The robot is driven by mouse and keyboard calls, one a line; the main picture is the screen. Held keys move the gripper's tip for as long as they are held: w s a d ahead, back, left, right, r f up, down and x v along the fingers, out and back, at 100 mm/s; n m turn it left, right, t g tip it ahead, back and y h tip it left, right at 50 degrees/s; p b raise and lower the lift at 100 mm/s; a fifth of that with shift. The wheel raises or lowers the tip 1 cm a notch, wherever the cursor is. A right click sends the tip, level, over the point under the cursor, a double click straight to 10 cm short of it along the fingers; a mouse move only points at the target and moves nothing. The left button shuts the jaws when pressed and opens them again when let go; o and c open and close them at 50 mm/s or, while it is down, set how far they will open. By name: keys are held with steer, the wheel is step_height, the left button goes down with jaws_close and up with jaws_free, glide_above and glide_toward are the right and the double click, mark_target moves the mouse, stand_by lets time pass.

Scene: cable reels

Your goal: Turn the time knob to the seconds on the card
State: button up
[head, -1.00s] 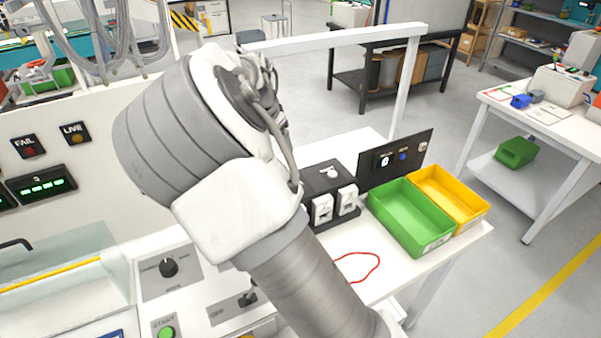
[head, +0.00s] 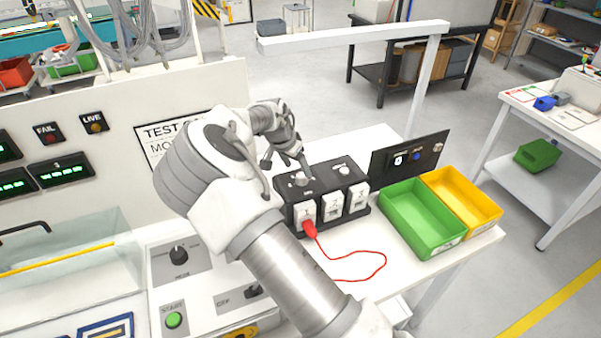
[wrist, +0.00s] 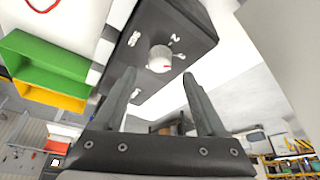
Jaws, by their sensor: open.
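A black box (head: 325,188) with white sockets on its front stands on the white bench. On its top are a left round knob (head: 301,180) and a right round knob (head: 343,170). My gripper (wrist: 160,76) is open and empty. In the wrist view a pale knob (wrist: 160,58) with a red pointer mark and printed numbers around it lies just beyond and between the fingertips. In the head view the gripper is over the left knob. The test card (head: 163,135) on the panel behind is mostly hidden by my arm, so its seconds cannot be read.
A red cable (head: 360,278) is plugged into the box's left socket and loops on the bench. A green tray (head: 408,222) and a yellow tray (head: 468,200) stand to the right, before a dark upright panel (head: 435,145). A white frame bar (head: 350,34) crosses behind.

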mark_target(301, 176)
steer(key=shift+p+x, duration=0.35)
steer(key=shift+x, duration=2.35)
steer(key=shift+c, duration=0.2)
jaws_close()
